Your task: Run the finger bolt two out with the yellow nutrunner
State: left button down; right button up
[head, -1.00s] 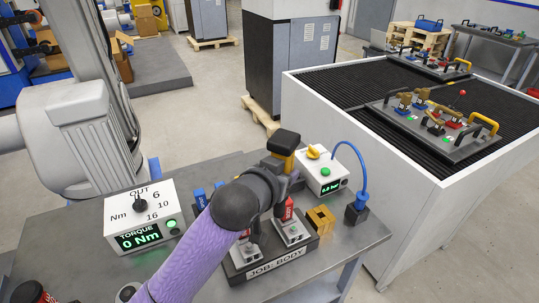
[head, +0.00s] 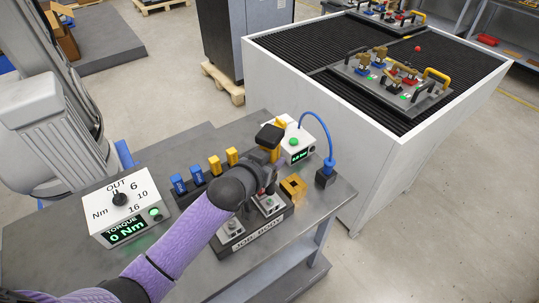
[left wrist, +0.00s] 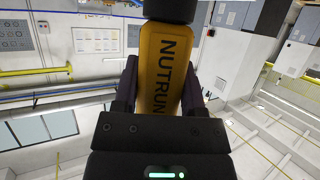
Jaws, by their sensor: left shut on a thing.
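My left gripper (head: 266,158) is shut on the yellow nutrunner (head: 274,153), which has a black top end. In the left wrist view the nutrunner (left wrist: 167,62) sits between the dark fingers, its lettering partly readable. The gripper is above the far end of the job body fixture (head: 262,233). The fixture carries grey clamp blocks (head: 268,205) and a small red part. My wrist and forearm cover part of it. The nutrunner's lower end and finger bolt two are hidden, so I cannot tell whether they touch. My right gripper is not in view.
A white torque box (head: 128,208) reading 0 Nm stands at the left. Blue (head: 179,184) and yellow (head: 214,165) upright pieces stand behind my arm. A white box with a green button (head: 294,141), a brown block (head: 293,185) and a blue-hosed block (head: 326,177) are close by.

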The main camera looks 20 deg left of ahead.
pick_arm(q)
jog(key=shift+f+b, duration=1.3)
jog(key=shift+f, duration=0.95)
jog(key=shift+p, duration=0.5)
